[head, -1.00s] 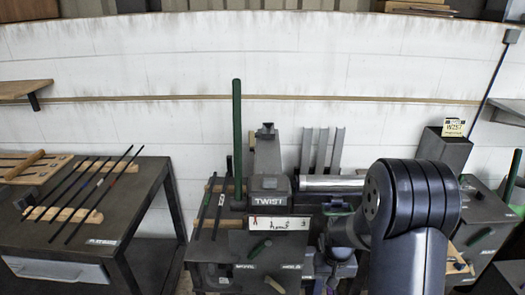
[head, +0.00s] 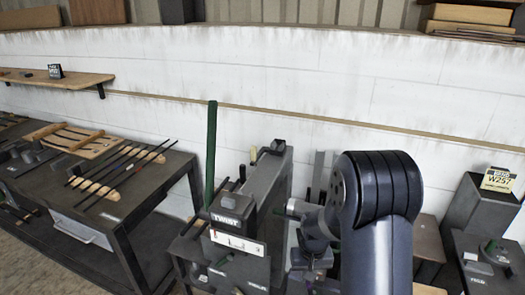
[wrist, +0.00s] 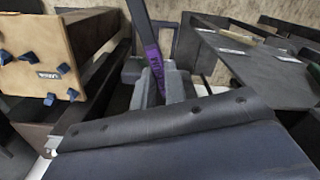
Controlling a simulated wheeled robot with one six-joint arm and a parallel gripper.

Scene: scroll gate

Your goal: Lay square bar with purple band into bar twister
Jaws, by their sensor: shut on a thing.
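The bar twister (head: 238,243), a dark machine marked TWIST with a tall green lever (head: 211,155), stands at the lower middle of the head view. In the wrist view my gripper (wrist: 152,88) is shut on the dark square bar with the purple band (wrist: 154,62). The bar runs up and away from the jaws, and its far end is out of frame. In the head view my arm hides the gripper and most or all of the bar. I cannot tell from these views how far the bar is from the twister.
A dark table (head: 150,205) at left holds thin bars on a wooden rack (head: 95,188). A sign marked W257 (head: 501,181) stands on a grey block at right. In the wrist view a wood-faced box with blue knobs (wrist: 45,75) is at left and a dark tabletop (wrist: 255,65) at right.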

